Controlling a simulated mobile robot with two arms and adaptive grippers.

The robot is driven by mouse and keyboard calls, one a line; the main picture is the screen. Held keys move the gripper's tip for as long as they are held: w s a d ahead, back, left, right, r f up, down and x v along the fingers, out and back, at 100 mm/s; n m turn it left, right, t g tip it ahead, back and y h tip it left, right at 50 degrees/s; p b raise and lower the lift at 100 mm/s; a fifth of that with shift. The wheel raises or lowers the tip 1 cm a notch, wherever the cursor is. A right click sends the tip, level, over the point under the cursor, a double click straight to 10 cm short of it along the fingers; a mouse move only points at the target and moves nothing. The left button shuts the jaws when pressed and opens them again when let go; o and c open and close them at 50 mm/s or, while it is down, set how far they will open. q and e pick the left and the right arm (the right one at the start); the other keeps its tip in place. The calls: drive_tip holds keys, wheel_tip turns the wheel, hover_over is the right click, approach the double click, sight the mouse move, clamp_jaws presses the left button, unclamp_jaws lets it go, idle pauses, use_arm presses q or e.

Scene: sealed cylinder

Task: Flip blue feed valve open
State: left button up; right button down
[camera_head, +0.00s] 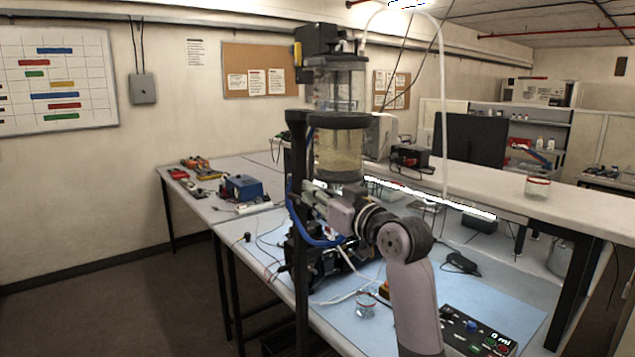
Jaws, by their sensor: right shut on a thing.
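The sealed cylinder (340,150) stands upright on the bench, clear-walled with pale yellowish contents in its lower part. My right arm comes up from the bottom and bends left, and my right gripper (309,189) is at the left side just under the cylinder. It is shut on a small part there that I take to be the blue feed valve; the jaws and fittings hide it, so its handle position cannot be told. A blue hose (316,238) curves below the gripper. My left gripper is not in view.
A dark post (298,240) stands left of the cylinder. A raised shelf (470,180) runs behind, holding a jar (537,188).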

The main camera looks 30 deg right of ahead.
drive_tip(key=c, duration=2)
unclamp_jaws()
drive_tip(key=shift+o, duration=0.2)
drive_tip(key=shift+s, duration=0.1)
drive_tip(key=s+d, duration=0.1)
drive_tip(key=s, duration=1)
drive_tip(key=shift+s+f, duration=0.4)
